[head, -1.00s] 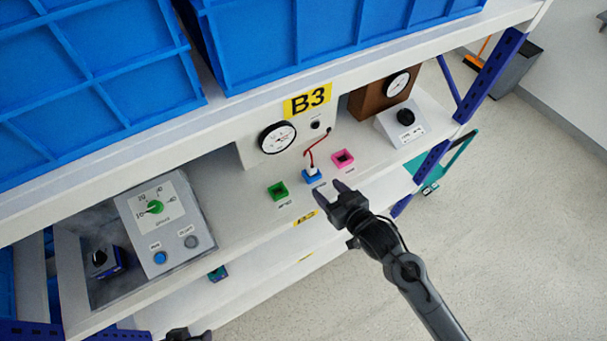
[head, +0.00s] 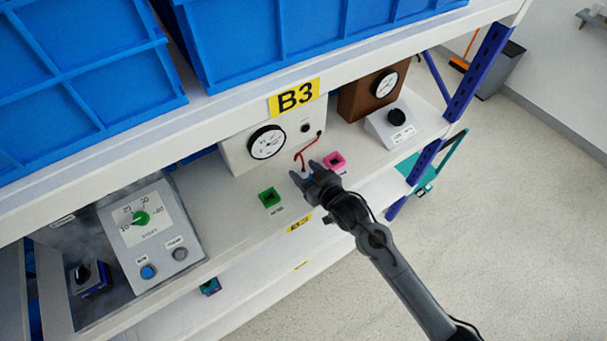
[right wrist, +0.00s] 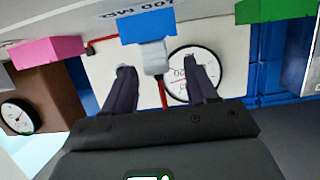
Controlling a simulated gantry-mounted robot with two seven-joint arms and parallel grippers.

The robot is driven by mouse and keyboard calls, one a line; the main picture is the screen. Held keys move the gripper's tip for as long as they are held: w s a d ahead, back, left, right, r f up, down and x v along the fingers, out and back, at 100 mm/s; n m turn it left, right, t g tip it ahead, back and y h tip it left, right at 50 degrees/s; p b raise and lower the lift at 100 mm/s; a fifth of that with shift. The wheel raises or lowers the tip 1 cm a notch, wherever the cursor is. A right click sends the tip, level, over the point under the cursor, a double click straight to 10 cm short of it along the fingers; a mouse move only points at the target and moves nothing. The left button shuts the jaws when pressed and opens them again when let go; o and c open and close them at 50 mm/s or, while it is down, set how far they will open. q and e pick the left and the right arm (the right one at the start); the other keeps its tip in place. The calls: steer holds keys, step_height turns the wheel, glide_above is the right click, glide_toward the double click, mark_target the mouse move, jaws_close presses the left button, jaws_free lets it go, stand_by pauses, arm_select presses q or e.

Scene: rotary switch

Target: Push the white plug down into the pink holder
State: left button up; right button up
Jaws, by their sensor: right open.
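The white plug (right wrist: 154,58) sits at the blue holder (right wrist: 147,27) in the right wrist view, with a red cable (head: 305,152) running from it to the gauge box. The pink holder (head: 334,160) is empty, to the right of the blue one; it also shows in the right wrist view (right wrist: 48,51). My right gripper (head: 305,172) is open at the blue holder. Its fingertips (right wrist: 163,72) are spread to either side of the plug, with gaps visible. The gripper hides most of the plug and blue holder in the head view. My left gripper is out of view.
A green holder (head: 269,197) stands left of the gripper. The gauge box (head: 232,150) is behind the holders. The upper shelf edge (head: 225,112) overhangs from above.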

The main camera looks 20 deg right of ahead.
mark_target(305, 171)
steer(key=shift+x, duration=1.7)
steer(key=shift+d+f, duration=0.1)
jaws_close()
